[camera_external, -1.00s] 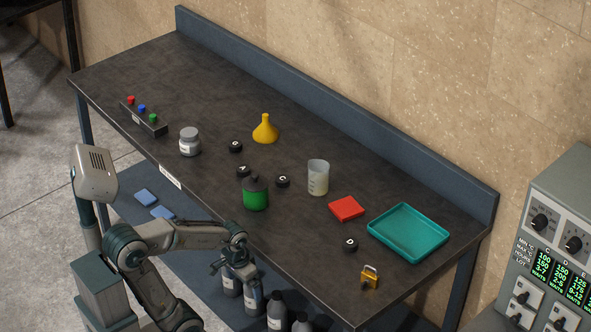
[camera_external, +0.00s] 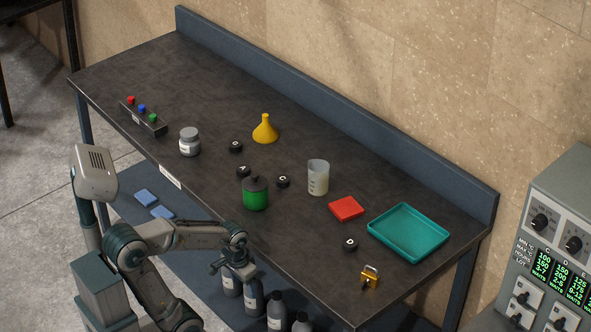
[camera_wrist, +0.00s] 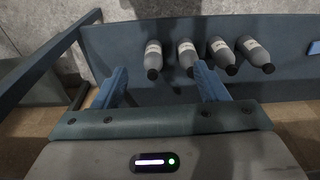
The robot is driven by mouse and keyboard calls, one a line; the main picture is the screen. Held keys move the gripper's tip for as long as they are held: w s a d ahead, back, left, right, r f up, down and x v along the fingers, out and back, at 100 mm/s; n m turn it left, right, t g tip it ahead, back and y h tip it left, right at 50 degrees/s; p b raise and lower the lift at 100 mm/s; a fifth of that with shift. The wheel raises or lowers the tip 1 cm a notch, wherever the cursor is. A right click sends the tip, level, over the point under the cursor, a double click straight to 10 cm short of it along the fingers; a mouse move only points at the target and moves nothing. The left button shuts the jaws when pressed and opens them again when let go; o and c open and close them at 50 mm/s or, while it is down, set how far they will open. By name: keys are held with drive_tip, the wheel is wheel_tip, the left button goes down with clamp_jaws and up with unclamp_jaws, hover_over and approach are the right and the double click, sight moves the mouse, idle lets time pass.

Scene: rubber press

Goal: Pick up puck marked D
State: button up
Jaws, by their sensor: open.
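The puck marked D (camera_external: 350,244) is a small black disc with a white label. It lies flat on the dark table (camera_external: 215,95) near its right end, between the red block and the padlock. My gripper (camera_external: 232,268) is in front of the table's front edge, well left of puck D and apart from it. In the wrist view my gripper (camera_wrist: 160,88) shows two blue fingers spread apart with nothing between them. Puck D is not in the wrist view.
Other pucks, A (camera_external: 243,171), B (camera_external: 236,146) and C (camera_external: 283,181), lie mid-table. A green canister (camera_external: 256,195), beaker (camera_external: 318,178), red block (camera_external: 346,208), teal tray (camera_external: 437,246) and padlock (camera_external: 370,277) stand around. Grey bottles (camera_wrist: 187,55) are on the lower shelf.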

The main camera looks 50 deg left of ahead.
wheel_tip(320, 180, up, 17)
drive_tip(key=p, duration=1.6)
drive_tip(key=w+d+r+m+p, duration=0.1)
drive_tip(key=w+r+m+p, duration=0.3)
drive_tip(key=r+p, duration=0.55)
drive_tip(key=m+g, duration=0.1)
drive_tip(key=m, duration=1.3)
hover_over(350, 242)
drive_tip(key=f, duration=0.7)
drive_tip(key=shift+w+d, duration=0.1)
drive_tip(key=shift+d, duration=0.15)
drive_tip(key=shift+a+f+p, duration=0.2)
drive_tip(key=shift+f+p, duration=0.5)
drive_tip(key=shift+f, duration=2)
drive_tip(key=c, duration=1.1)
